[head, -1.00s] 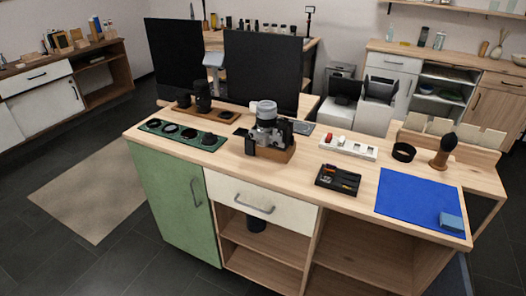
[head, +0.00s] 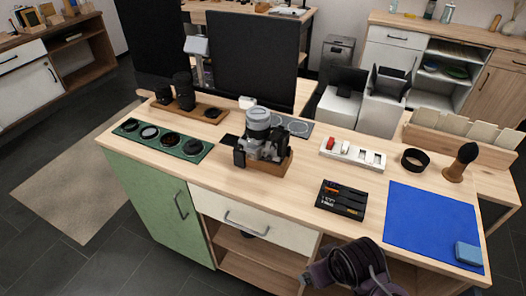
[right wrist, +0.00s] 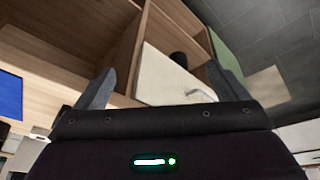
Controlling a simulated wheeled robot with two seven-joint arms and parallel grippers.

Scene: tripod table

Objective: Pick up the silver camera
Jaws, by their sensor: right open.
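The silver camera (head: 262,149) rests on a small wooden block (head: 281,169) on the workbench (head: 240,182). It has a black and silver body and a large grey lens (head: 258,120) pointing up. It is not visible in the right wrist view. My right gripper (right wrist: 160,86) is open and empty, its two fingers wide apart in front of the bench's drawer and open shelves. My right arm shows at the bottom of the head view, in front of the bench and below the camera's level. My left gripper is not in view.
A green tray (head: 160,141) with round filters and a wooden tray with dark lenses (head: 183,91) lie left of the camera. A dark monitor (head: 256,62) stands behind. A black tool tray (head: 341,200), white strip (head: 352,153) and blue mat (head: 432,219) lie right.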

